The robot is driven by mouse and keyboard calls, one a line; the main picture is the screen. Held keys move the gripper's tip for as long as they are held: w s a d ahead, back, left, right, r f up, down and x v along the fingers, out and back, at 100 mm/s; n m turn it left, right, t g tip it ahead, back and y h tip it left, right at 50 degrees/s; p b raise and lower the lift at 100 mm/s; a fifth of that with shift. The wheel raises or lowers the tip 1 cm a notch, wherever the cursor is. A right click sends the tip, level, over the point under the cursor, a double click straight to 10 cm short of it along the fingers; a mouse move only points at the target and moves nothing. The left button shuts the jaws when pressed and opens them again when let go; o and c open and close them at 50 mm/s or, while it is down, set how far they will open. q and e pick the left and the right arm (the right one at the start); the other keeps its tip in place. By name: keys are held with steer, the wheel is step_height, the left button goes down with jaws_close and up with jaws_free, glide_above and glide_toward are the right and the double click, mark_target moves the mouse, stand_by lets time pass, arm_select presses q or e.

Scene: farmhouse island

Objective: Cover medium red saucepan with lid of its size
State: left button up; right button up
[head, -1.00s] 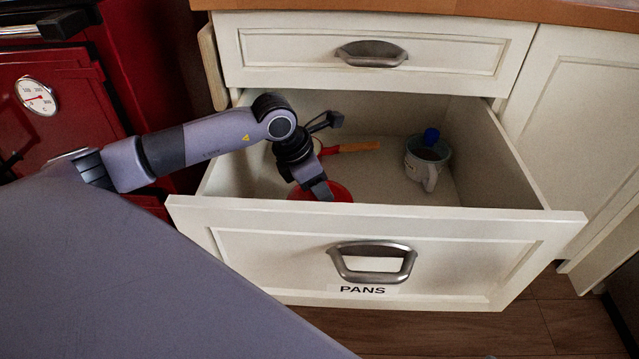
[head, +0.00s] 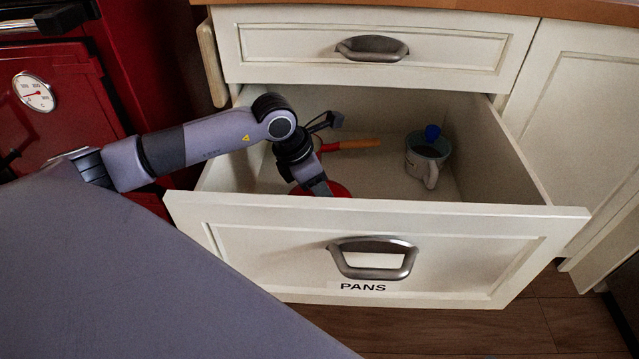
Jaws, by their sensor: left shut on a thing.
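My left gripper (head: 322,189) reaches down into the open drawer and is shut at a red round thing (head: 341,190) near the front wall. Only part of its rim shows, and I cannot tell whether it is the lid or a pan. A wooden handle with a red end (head: 352,145) lies behind my wrist, pointing right. What it joins is mostly hidden by my arm, so the medium red saucepan cannot be picked out for certain. My right gripper is not in view.
The drawer (head: 380,222) labelled PANS stands open, its front wall close to my gripper. A light mug (head: 425,165) with something blue in it stands at the drawer's right. A closed drawer (head: 290,50) is above. A red stove (head: 60,110) is at left.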

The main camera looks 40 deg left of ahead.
arm_select(q)
steer(key=shift+f+b, duration=0.3)
steer(key=shift+f, duration=0.15)
steer(key=o, duration=1.2)
steer(key=shift+r, duration=0.15)
steer(key=shift+r+p, duration=2.25)
steer(key=shift+r, duration=0.6)
steer(key=shift+r, duration=0.15)
